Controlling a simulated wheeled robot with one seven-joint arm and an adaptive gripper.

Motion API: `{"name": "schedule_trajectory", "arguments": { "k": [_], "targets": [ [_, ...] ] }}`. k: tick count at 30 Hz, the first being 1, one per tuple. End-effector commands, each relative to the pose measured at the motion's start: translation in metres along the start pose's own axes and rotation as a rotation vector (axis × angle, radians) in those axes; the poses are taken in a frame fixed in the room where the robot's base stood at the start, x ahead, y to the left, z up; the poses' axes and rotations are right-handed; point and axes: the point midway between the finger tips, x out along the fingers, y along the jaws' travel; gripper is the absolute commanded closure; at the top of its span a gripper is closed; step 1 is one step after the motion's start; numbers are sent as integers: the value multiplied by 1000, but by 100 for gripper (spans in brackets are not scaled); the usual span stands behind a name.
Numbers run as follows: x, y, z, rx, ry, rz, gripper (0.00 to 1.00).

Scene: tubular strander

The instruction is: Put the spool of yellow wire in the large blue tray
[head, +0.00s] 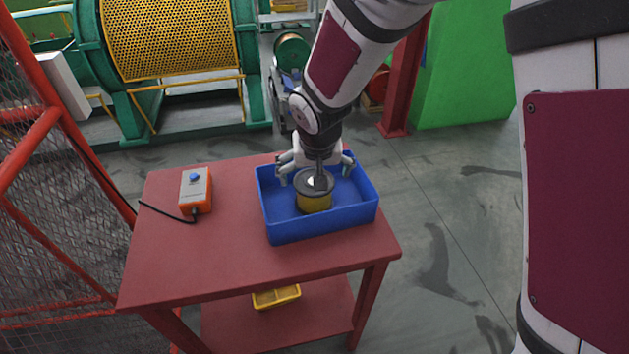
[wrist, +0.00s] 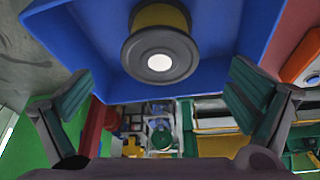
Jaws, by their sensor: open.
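The spool of yellow wire (head: 314,196) stands upright inside the large blue tray (head: 322,226) on the red table. It has dark flanges with yellow wire between them. In the wrist view the spool (wrist: 160,45) shows at the top centre, with the blue tray (wrist: 225,72) around it. My gripper (head: 317,170) is over the back part of the tray, close behind the spool. In the wrist view my gripper's fingers (wrist: 160,95) are spread wide apart, with the spool beyond them and nothing between them.
An orange control box (head: 195,190) with a blue button and cable lies on the red table (head: 190,255), left of the tray. A small yellow tray (head: 276,297) is on the lower shelf. A red mesh fence (head: 50,200) stands at the left. The table's front left is clear.

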Motion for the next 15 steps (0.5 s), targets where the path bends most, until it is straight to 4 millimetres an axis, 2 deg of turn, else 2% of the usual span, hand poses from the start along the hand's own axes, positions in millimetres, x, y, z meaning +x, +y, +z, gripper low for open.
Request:
{"name": "schedule_trajectory", "arguments": {
  "k": [1, 6, 15],
  "targets": [
    [-10, 0, 0, 0, 2, -1, 0],
    [-26, 0, 0, -1, 0, 0, 0],
    [-37, 6, 0, 6, -1, 2, 0]
  ]
}}
